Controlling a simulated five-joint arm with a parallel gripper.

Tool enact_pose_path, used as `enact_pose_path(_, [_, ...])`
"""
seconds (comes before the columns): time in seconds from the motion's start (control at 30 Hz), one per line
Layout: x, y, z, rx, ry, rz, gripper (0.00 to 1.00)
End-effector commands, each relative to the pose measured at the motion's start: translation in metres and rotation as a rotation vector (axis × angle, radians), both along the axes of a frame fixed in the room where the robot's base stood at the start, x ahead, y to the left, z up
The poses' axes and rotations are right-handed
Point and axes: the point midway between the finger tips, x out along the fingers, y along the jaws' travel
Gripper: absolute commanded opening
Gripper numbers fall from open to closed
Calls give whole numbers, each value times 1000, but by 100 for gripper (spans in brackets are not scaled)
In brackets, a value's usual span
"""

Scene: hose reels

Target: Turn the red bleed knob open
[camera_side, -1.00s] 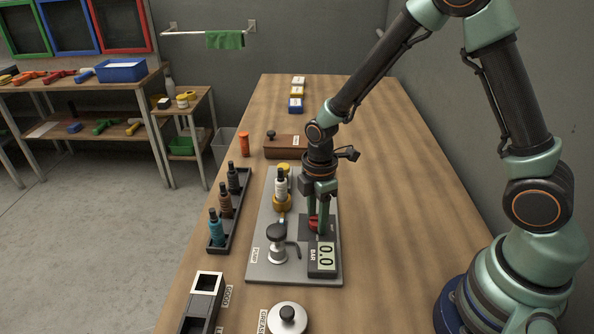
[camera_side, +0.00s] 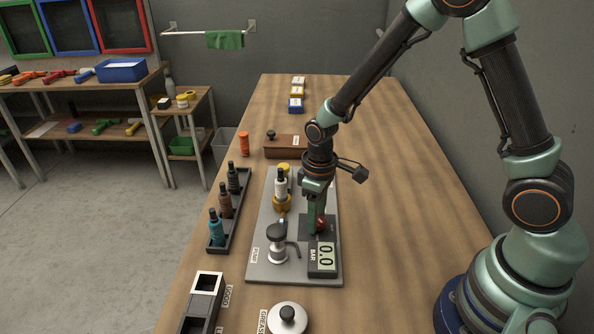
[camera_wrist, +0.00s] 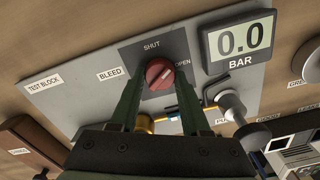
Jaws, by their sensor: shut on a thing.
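The red bleed knob (camera_wrist: 159,73) sits on a dark square plate on the grey test block, with SHUT marked above it and OPEN to its right in the wrist view. A pale line on the knob slants up and right, roughly toward OPEN; its exact setting is hard to tell. My gripper (camera_wrist: 159,77) is shut on the knob, one green finger at each side. In the side view my gripper (camera_side: 317,228) points down at the block and partly hides the red knob (camera_side: 321,222).
The BAR gauge (camera_side: 322,257) reads 0.0, close in front of the knob. A bottle rack (camera_side: 229,210) is farther left.

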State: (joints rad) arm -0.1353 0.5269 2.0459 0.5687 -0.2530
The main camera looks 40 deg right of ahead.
Motion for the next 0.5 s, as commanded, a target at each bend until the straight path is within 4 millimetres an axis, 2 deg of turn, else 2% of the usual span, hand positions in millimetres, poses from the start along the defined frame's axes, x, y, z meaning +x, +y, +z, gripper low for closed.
enact_pose_path(0.5, [0,-1,1,0,1,-436,0])
